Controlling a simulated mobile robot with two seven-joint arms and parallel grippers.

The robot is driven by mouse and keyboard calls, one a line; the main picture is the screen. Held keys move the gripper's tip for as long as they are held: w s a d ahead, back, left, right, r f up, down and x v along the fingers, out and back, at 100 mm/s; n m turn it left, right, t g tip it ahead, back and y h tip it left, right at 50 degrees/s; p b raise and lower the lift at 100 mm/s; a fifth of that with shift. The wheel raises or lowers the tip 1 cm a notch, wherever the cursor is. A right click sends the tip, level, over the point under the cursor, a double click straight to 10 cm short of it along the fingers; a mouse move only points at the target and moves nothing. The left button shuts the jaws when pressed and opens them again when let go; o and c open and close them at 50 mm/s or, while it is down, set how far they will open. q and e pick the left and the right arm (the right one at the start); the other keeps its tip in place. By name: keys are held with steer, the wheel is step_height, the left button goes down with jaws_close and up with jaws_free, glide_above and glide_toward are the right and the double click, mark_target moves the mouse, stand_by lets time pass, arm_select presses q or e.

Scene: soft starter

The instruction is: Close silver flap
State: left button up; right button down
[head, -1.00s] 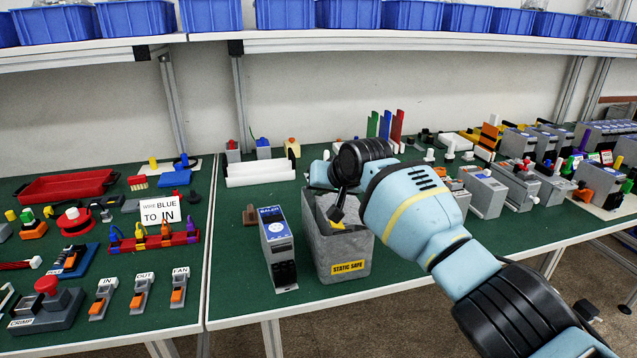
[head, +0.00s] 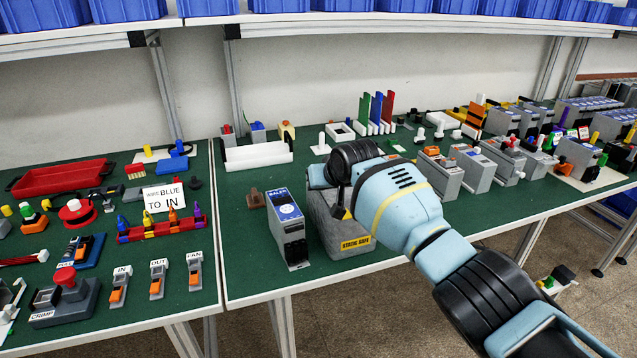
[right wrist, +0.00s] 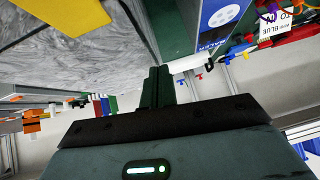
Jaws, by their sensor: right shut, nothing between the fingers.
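The silver soft starter (head: 289,228) stands upright near the table's front edge, with a blue label on its upper face and dark terminals below. Its blue label also shows at the top of the right wrist view (right wrist: 222,14). I cannot make out a separate silver flap for certain. My right gripper (right wrist: 157,88) is shut and empty, its dark fingers close to the grey bin's wall and the device. In the head view my right wrist covers most of this gripper. My left gripper is not in view.
A grey bin (head: 343,243) with a yellow STATIC SAFE label stands right beside the soft starter, partly behind my arm. A white tray (head: 258,157) lies behind. More devices (head: 440,172) stand to the right.

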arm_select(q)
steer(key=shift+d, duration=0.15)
arm_select(e)
steer(key=shift+d+r, duration=0.1)
steer(key=shift+d, duration=0.05)
steer(key=shift+r, duration=0.7)
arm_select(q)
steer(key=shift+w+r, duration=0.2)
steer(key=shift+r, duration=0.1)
arm_select(e)
steer(key=shift+r, duration=0.3)
steer(key=r+p, duration=0.2)
steer(key=r, duration=0.1)
steer(key=r+p, duration=0.1)
steer(key=r, duration=0.1)
steer(key=shift+s, duration=0.25)
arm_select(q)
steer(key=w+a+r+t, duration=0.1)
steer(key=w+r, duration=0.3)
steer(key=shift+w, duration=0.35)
arm_select(e)
steer(key=v, duration=0.8)
steer(key=shift+s, duration=0.5)
